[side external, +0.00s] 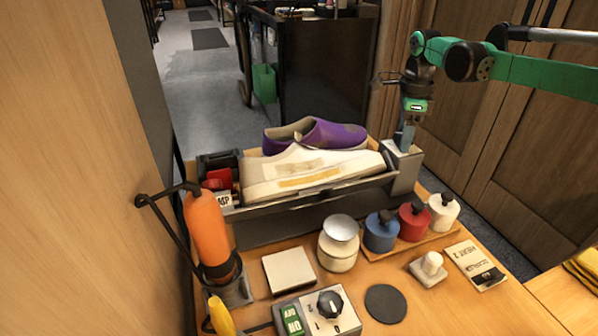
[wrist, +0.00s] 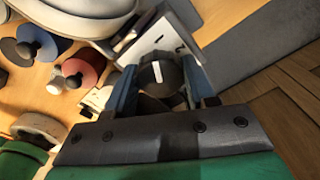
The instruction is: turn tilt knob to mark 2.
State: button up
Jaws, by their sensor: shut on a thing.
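The tilt knob (wrist: 150,77) is dark with a white pointer line, on the pale top plate (wrist: 160,38) of a box. In the side view that box (side external: 403,165) stands at the right end of the shoe cradle. The pointer aims roughly toward the top of the wrist picture. My gripper (side external: 405,143) points down onto the box, its blue fingers on either side of the knob in the wrist view (wrist: 160,82). It is shut on the knob. In the side view the knob is hidden.
A white sneaker (side external: 300,170) lies in the cradle (side external: 315,203), with a purple shoe (side external: 340,134) behind. Blue (side external: 381,235), red (side external: 414,222) and white (side external: 444,212) pots stand in front. A control box (side external: 312,325) with another black knob (side external: 330,303) is at the front.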

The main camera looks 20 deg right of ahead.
jog(key=o, duration=1)
